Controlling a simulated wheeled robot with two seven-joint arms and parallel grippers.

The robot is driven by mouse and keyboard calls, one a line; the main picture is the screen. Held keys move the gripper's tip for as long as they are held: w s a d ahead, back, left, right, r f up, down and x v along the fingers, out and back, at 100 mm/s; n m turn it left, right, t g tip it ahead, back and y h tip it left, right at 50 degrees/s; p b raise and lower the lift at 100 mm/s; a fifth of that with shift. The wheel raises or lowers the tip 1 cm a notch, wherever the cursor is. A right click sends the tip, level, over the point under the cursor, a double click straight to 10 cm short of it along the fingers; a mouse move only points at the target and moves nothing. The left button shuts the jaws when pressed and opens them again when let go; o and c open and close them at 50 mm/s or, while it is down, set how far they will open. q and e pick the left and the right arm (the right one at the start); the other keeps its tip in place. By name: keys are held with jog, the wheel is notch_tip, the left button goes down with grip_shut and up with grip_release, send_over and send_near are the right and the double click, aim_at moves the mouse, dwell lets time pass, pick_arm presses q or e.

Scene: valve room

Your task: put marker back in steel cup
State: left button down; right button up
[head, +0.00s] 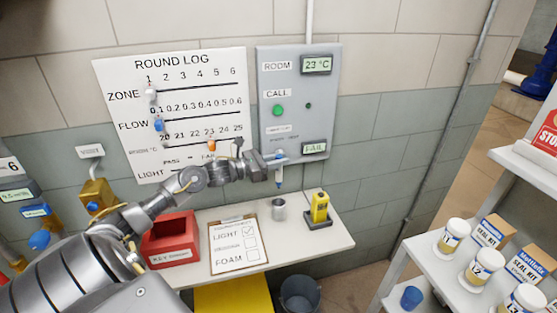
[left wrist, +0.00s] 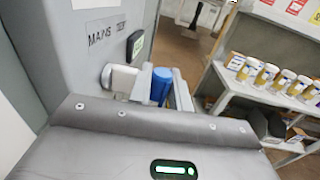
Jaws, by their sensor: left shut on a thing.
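The steel cup (head: 279,210) stands upright on the white table below the grey wall panel. My left gripper (head: 276,160) is in front of the panel, above the cup in the picture. It is shut on the marker (head: 279,180), which hangs down from the fingers, with a gap between its lower end and the cup. In the left wrist view the blue end of the marker (left wrist: 160,86) shows between the fingers of my left gripper (left wrist: 150,84). The inside of the cup is hard to make out. My right gripper is not in view.
The white table (head: 307,240) also bears a red bin (head: 172,240), a clipboard (head: 237,245) and a yellow handheld device (head: 319,208). The round log board (head: 190,75) hangs behind. A shelf (head: 430,262) with jars and boxes stands at right.

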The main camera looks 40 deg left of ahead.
pick_arm(q)
jog(key=b, duration=0.2)
send_over(279, 186)
jog(key=shift+w+a+f, duration=0.15)
jog(key=shift+a+f, duration=0.05)
jog(key=shift+f, duration=1.05)
jog(key=shift+w+a+f, duration=0.15)
jog(key=shift+f, duration=1.05)
notch_tip(279, 186, down, 6)
jog(key=b, duration=0.5)
jog(key=shift+r+b, duration=0.25)
jog(key=shift+b, duration=0.1)
jog(key=c, duration=1.2)
grip_release()
jog(key=b+v, duration=0.2)
jog(key=v, duration=0.8)
jog(key=shift+s+a, duration=0.15)
jog(key=shift+s, duration=0.25)
